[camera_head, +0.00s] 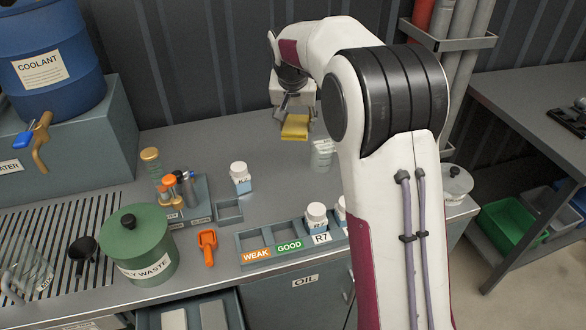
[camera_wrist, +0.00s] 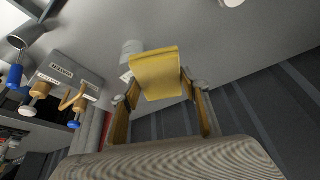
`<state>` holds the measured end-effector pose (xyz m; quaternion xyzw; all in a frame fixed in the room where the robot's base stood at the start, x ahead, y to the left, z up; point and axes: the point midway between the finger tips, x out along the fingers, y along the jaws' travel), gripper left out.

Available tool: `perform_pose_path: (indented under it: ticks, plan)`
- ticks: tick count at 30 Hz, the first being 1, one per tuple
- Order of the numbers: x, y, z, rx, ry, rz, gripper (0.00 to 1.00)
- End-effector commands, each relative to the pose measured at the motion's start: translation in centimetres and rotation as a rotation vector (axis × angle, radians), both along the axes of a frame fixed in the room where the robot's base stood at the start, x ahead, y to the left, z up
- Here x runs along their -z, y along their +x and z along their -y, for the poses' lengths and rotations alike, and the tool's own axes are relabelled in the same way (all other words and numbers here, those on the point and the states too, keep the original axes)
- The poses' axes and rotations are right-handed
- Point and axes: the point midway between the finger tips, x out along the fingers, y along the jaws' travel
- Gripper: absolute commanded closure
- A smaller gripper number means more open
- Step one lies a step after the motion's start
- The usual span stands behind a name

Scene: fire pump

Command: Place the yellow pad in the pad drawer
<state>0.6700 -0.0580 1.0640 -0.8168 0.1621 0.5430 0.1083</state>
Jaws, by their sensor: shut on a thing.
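The yellow pad (camera_head: 295,127) is held in my gripper (camera_head: 293,108), in the air over the back of the bench in the head view. My gripper is shut on it. In the wrist view the yellow pad (camera_wrist: 157,75) sits between the two fingers of my gripper (camera_wrist: 160,92) and sticks out past them. An open drawer (camera_head: 238,311) shows at the bottom edge of the head view, under the bench front, with flat pale grey pieces (camera_head: 213,316) in it. Its front part is cut off and no label on it shows.
A green lidded waste bin (camera_head: 146,252), an orange scoop (camera_head: 207,246) and a divided tray (camera_head: 263,241) with white bottles stand near the bench front. A white-capped bottle (camera_head: 240,178), a small vial rack (camera_head: 199,204) and a clear beaker (camera_head: 322,155) stand behind. Bench behind the bottle is clear.

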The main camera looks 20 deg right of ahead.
Motion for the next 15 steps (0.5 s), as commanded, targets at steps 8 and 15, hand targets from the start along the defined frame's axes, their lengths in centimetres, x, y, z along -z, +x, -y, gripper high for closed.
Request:
perform_pose_path:
  ticks: [8,15]
  plan:
    - [4.3,-0.1,0.0,0.000,-0.001,-0.005,0.70]
    - [8.4,-0.1,0.0,-0.001,0.000,-0.004,0.70]
